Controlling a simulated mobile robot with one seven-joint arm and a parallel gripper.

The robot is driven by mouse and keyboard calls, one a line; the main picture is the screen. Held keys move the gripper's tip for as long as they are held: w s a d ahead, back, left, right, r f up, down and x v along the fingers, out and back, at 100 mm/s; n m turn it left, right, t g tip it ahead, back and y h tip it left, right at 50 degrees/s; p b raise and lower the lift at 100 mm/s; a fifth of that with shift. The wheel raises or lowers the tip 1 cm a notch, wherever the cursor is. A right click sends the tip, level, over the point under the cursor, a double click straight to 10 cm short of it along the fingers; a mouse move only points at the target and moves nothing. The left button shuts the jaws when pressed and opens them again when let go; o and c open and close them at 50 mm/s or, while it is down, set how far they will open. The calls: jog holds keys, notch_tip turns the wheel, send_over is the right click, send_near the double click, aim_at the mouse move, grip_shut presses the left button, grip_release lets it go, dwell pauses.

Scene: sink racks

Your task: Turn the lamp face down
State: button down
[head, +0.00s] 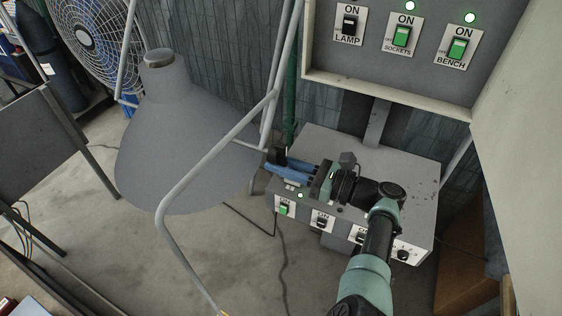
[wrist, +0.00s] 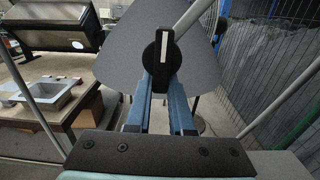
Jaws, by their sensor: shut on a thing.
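The lamp is a large grey conical shade (head: 185,145) hung in a bent pale tube frame (head: 205,150) in the head view. Its narrow capped neck is at the top and its wide rim is lower; the inside of the shade is hidden. In the wrist view the shade (wrist: 125,55) fills the upper middle. A black knob with a white stripe (wrist: 164,52) is at the shade's side. My gripper (head: 272,167), with blue fingers, reaches in from the right and is shut on the knob; its fingers (wrist: 160,85) flank the knob in the wrist view.
A grey box with switches (head: 350,165) stands under my arm. A wall panel (head: 400,50) carries switches marked lamp, sockets and bench. A fan (head: 95,35) stands behind the lamp at left. A bench with a grey tray (wrist: 58,95) is at left in the wrist view.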

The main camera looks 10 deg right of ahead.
jog(key=shift+r, duration=0.2)
jog(key=c, duration=0.7)
grip_release()
jog(key=shift+f, duration=0.1)
jog(key=shift+s+d, duration=0.1)
jog(key=shift+d, duration=0.1)
jog(key=b+v, duration=0.3)
jog(key=v, duration=0.9)
jog(key=shift+s+d, duration=0.2)
